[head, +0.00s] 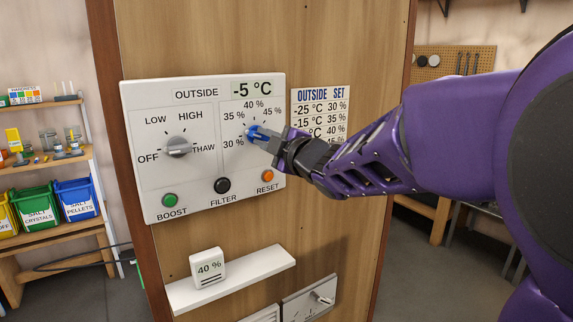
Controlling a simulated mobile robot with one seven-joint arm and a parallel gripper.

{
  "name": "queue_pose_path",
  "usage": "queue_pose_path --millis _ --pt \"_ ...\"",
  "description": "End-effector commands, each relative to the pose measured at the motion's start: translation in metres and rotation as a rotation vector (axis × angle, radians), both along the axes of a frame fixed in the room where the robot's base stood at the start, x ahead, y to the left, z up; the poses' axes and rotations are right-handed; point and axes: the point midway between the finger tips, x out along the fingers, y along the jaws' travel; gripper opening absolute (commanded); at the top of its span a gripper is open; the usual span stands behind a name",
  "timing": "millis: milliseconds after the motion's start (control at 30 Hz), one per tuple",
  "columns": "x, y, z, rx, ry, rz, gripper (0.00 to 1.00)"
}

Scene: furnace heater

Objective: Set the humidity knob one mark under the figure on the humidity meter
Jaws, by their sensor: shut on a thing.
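The humidity dial, marked 30 %, 35 %, 40 % and 45 %, is on the right of a white control panel (205,190) on the wooden wall. Its knob (254,131) is mostly covered by my gripper (262,134), whose blue tips are shut on it. The arm reaches in from the right. I cannot tell where the knob points. The humidity meter (209,267) is a small white box on a shelf below and reads 40 %.
A grey knob (179,147) with OFF, LOW, HIGH and THAW is on the panel's left. Below are BOOST (169,201), FILTER (222,185) and RESET (267,176) buttons. The outside display (251,88) reads -5 °C. My arm partly hides the OUTSIDE/SET chart (320,106).

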Motion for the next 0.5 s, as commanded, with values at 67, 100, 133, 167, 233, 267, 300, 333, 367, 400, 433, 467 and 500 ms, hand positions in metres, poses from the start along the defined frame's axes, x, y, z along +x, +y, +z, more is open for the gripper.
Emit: queue_pose_path --millis 67,100,133,167,233,267,300,333,367,400,433,467,500 --pt "0.0000 0.0002 -0.0001 0.000 0.000 0.000 0.00" --pt "0.0000 0.0000 0.0000 0.006 0.004 0.000 0.00" --pt "0.0001 -0.0002 0.0002 0.017 0.011 0.000 0.00" --pt "0.0001 -0.0003 0.0005 0.033 0.022 -0.001 0.00" --pt "0.0001 -0.0003 0.0006 0.098 0.065 -0.001 0.00" --pt "0.0002 -0.0006 -0.0001 0.130 0.086 -0.001 0.00" --pt "0.0003 -0.0008 0.0000 0.174 0.114 -0.001 0.00" --pt "0.0001 -0.0003 0.0000 0.205 0.135 0.000 0.00" --pt "0.0001 -0.0004 0.0001 0.234 0.154 -0.001 0.00" --pt "0.0002 -0.0007 0.0000 0.268 0.176 -0.001 0.00" --pt "0.0002 -0.0005 0.0000 0.289 0.190 -0.001 0.00" --pt "0.0001 -0.0002 0.0000 0.305 0.201 0.000 0.00" --pt "0.0000 0.0002 0.0001 0.322 0.212 0.000 0.00"
